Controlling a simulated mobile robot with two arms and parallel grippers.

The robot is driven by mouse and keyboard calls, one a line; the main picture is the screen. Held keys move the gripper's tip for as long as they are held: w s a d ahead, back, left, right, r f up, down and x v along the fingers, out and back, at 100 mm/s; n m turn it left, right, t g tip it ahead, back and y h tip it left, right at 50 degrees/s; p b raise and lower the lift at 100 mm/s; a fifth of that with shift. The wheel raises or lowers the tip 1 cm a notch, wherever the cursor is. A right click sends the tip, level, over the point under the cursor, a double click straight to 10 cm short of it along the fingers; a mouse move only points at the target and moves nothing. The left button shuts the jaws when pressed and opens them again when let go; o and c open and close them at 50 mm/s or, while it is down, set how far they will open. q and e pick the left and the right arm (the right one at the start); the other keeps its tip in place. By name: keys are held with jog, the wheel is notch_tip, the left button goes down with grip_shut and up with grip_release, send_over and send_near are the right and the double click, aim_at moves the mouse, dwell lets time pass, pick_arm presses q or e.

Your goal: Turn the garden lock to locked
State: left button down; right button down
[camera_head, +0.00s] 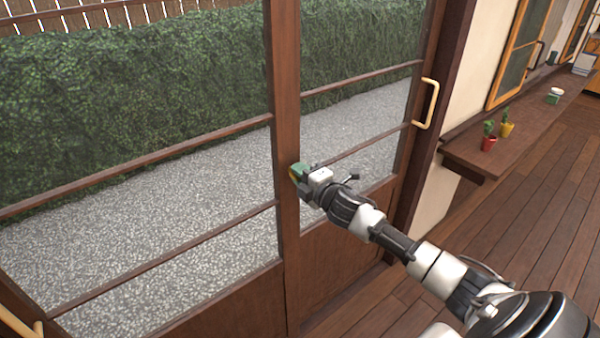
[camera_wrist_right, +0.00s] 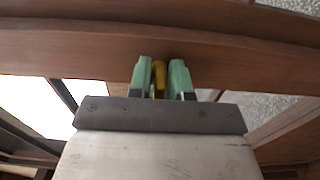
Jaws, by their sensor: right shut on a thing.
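The garden lock is a small brass-yellow piece on the dark wooden door stile (camera_head: 287,120); only a bit of it shows in the head view (camera_head: 292,176). In the right wrist view the lock (camera_wrist_right: 158,72) sits between two green fingertips, against the brown wood. My right gripper (camera_head: 298,172) reaches the stile from the lower right and is shut on the lock. In the right wrist view the gripper's fingers (camera_wrist_right: 160,80) stand close on both sides of it. The fingers hide most of the lock, so its turn position cannot be told. My left gripper is out of view.
The sliding glass doors have a pale handle (camera_head: 428,104) at the right and another (camera_head: 18,324) at the lower left. A wooden shelf (camera_head: 470,160) at the right bears a red pot (camera_head: 489,144) and a yellow pot (camera_head: 507,129). The plank floor (camera_head: 530,210) is clear.

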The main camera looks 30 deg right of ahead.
dwell(0.5)
jog(key=c, duration=1.2)
grip_release()
jog(key=shift+d, duration=0.1)
jog(key=shift+s+f, duration=0.15)
jog(key=shift+s, duration=0.5)
jog(key=s+b, duration=0.2)
jog(key=s, duration=0.7)
jog(key=shift+s+d, duration=0.3)
jog(key=shift+d, duration=0.1)
